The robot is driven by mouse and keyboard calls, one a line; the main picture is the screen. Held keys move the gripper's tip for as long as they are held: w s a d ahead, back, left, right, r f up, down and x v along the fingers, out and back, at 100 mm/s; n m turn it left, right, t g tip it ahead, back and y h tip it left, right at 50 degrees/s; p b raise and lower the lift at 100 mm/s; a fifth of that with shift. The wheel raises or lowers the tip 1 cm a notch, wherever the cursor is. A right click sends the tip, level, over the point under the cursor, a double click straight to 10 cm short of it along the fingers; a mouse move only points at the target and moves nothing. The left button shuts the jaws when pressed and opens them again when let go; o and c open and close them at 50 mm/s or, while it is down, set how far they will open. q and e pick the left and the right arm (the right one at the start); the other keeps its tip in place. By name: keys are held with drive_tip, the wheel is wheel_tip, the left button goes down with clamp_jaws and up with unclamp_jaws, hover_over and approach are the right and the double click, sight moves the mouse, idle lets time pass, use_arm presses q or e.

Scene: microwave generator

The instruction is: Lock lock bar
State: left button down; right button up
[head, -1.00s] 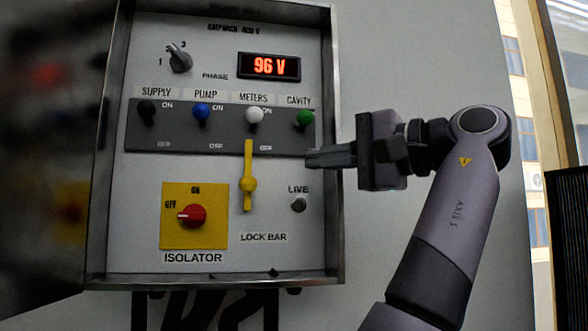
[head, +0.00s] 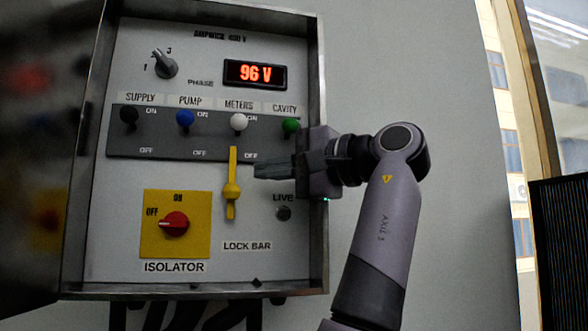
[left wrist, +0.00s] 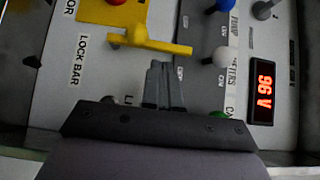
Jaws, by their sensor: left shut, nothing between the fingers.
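The yellow lock bar (head: 231,191) stands upright on the panel, a round knob at its middle and its upper end at the lower edge of the grey switch strip (head: 150,147). In the left wrist view the lock bar (left wrist: 170,46) lies across the picture. My left gripper (head: 257,170) is shut and empty, its fingertips just right of the bar's upper half in the head view. In the left wrist view the fingertips (left wrist: 157,66) are close to the bar; contact cannot be told. My right gripper is not in view.
Black, blue, white and green switches (head: 238,122) are up at ON. The isolator's red handle (head: 174,224) points to OFF. The display (head: 255,74) reads 96 V. The LIVE button (head: 283,213) is below my gripper. The metal cabinet rim (head: 318,240) stands around the panel.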

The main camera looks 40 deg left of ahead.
sight(232, 181)
use_arm(q)
drive_tip(key=shift+s+a, duration=0.15)
drive_tip(key=shift+a, duration=1.4)
